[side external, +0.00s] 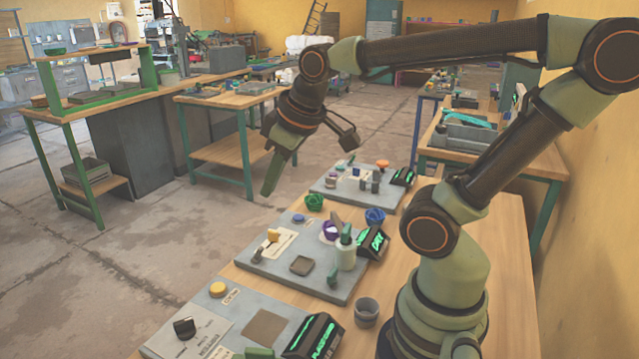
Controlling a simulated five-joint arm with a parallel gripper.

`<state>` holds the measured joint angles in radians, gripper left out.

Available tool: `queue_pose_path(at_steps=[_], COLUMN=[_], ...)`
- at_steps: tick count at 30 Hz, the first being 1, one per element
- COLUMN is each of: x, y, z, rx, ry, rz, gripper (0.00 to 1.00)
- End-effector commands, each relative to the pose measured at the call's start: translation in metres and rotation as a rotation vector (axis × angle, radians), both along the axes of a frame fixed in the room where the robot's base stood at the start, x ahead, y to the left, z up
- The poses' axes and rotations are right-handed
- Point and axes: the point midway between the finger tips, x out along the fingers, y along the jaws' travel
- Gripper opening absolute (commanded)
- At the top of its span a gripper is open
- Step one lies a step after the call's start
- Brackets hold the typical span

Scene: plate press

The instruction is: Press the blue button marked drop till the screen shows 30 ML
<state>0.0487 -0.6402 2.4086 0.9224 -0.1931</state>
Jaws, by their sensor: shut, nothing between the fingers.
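A small blue button (298,218) sits near the far left edge of the middle grey plate (335,285). Its marking is too small to read. The middle plate's screen (374,242) is a dark tilted box with green glowing text that looks like "DRY"; no 30 ML reading is legible. My gripper (267,188) is shut and empty, pointing down. In the picture it hangs above and to the left of the blue button, clear of the plates.
Other plates lie in front (265,327) and behind (335,190).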

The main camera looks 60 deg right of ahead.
Motion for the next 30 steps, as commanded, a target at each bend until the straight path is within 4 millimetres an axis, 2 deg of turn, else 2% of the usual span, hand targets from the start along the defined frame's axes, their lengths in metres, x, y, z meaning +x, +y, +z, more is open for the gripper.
queue_pose_path(at_steps=[6, 18, 23, 30], x=[-0.014, -0.013, -0.002, 0.029], y=[0.014, 0.013, 0.001, -0.037], z=[-0.006, -0.006, -0.002, 0.004], rx=[0.081, 0.077, 0.017, -0.131], ry=[-0.043, -0.038, -0.002, 0.105], rz=[-0.113, -0.113, -0.032, 0.223], gripper=[0.0, 0.0, 0.0, 0.0])
